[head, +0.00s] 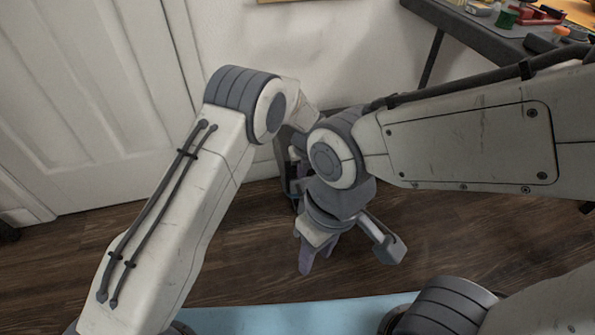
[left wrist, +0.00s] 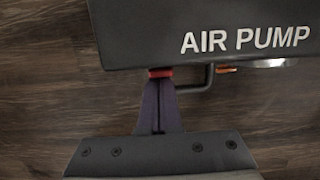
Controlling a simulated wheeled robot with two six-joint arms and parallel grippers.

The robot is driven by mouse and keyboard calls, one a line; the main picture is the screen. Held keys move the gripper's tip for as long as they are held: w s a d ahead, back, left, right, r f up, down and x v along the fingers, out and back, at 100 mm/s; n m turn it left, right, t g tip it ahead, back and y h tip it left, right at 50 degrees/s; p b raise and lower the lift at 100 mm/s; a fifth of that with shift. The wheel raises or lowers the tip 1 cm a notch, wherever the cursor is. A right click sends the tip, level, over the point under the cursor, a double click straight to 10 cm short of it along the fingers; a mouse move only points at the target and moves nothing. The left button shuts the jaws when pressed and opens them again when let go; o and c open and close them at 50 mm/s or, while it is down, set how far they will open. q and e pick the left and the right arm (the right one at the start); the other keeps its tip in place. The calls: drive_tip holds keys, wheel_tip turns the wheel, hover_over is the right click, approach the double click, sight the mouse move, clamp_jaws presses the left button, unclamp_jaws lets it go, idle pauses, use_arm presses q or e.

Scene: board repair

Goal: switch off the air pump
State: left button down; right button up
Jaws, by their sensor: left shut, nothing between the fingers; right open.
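The air pump (left wrist: 190,20) is a dark box with white "AIR PUMP" lettering, at the top of the left wrist view. A small red part (left wrist: 159,72) sits at its lower edge, right at the tips of my left gripper (left wrist: 160,80). The purple fingers are shut with nothing between them; whether they touch the red part I cannot tell. In the head view my left gripper is mostly hidden behind my arms, and the pump is largely hidden there too. My right gripper (head: 306,262) is open and empty, pointing down above the floor, in front of and lower than the left one.
A dark bent bar (left wrist: 197,86), a small orange part (left wrist: 228,70) and a shiny round part (left wrist: 270,63) are on the pump's near side. A workbench (head: 480,30) with tools stands at the upper right. A white door (head: 90,100) is at left. Wooden floor (head: 440,240) is clear.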

use_arm(q)
drive_tip(key=shift+r, duration=0.15)
drive_tip(key=shift+r+p, duration=0.75)
drive_tip(key=shift+p, duration=0.3)
drive_tip(key=s+d+r+p, duration=0.1)
drive_tip(key=s+r+p, duration=0.4)
drive_tip(key=r, duration=0.5)
drive_tip(key=p, duration=0.2)
drive_tip(key=shift+r+p, duration=0.15)
drive_tip(key=shift+p, duration=0.2)
